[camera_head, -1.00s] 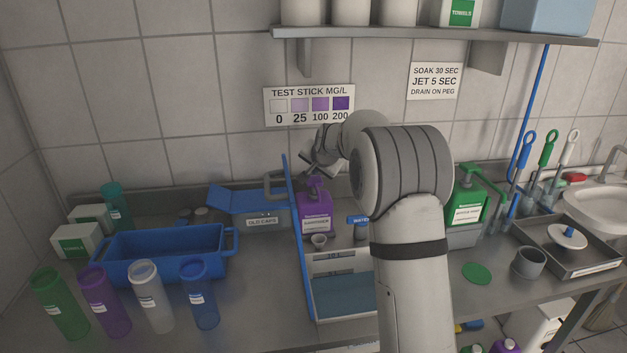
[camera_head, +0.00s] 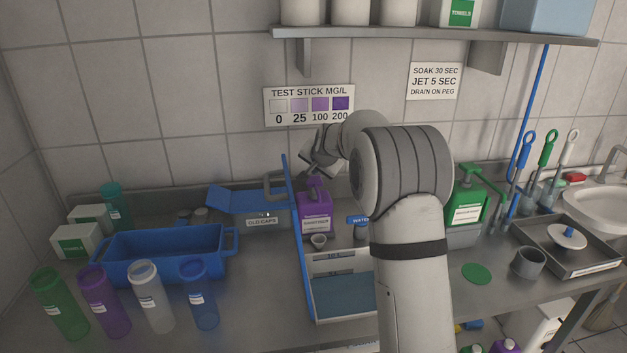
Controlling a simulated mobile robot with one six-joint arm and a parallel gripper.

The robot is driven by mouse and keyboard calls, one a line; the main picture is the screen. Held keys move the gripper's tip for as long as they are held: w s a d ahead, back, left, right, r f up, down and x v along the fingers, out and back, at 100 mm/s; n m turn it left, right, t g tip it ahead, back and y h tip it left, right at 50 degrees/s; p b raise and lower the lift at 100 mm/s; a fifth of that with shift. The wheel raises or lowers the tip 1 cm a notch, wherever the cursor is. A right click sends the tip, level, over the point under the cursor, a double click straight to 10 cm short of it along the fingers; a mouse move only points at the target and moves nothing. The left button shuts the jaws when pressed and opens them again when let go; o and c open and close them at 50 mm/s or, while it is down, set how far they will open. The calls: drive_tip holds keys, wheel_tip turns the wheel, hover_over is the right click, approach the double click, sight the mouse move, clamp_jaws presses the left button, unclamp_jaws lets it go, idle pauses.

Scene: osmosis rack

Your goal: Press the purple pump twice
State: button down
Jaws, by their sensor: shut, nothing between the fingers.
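The purple pump bottle (camera_head: 314,213) stands upright on the counter behind the tray, with a white label and a purple pump head (camera_head: 317,183) on top. Its spout points left and down. My gripper (camera_head: 309,170) is just above the pump head, at the end of my arm reaching in from the right. The fingers look shut and hold nothing. The fingertips are small and dark here, so I cannot tell whether they touch the pump head. A small cup (camera_head: 319,241) stands on the counter in front of the bottle.
A blue upright panel (camera_head: 297,240) stands just left of the bottle, beside a grey box labelled OLD CAPS (camera_head: 262,218). A blue crate (camera_head: 160,256) and several coloured bottles are at the left. A green pump bottle (camera_head: 467,207) is right of my arm. A shelf (camera_head: 430,35) hangs above.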

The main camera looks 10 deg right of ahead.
sight(314, 179)
drive_tip(key=shift+f+b, duration=0.4)
drive_tip(key=shift+f, duration=0.05)
drive_tip(key=shift+s+f+b, duration=0.1)
drive_tip(key=shift+f+b, duration=0.7)
drive_tip(key=shift+f, duration=0.3)
idle(1.2)
drive_tip(key=shift+r, duration=0.15)
drive_tip(key=shift+r+p, duration=0.95)
drive_tip(key=shift+r, duration=0.35)
drive_tip(key=shift+r+p, duration=1.8)
drive_tip(key=shift+r, duration=0.8)
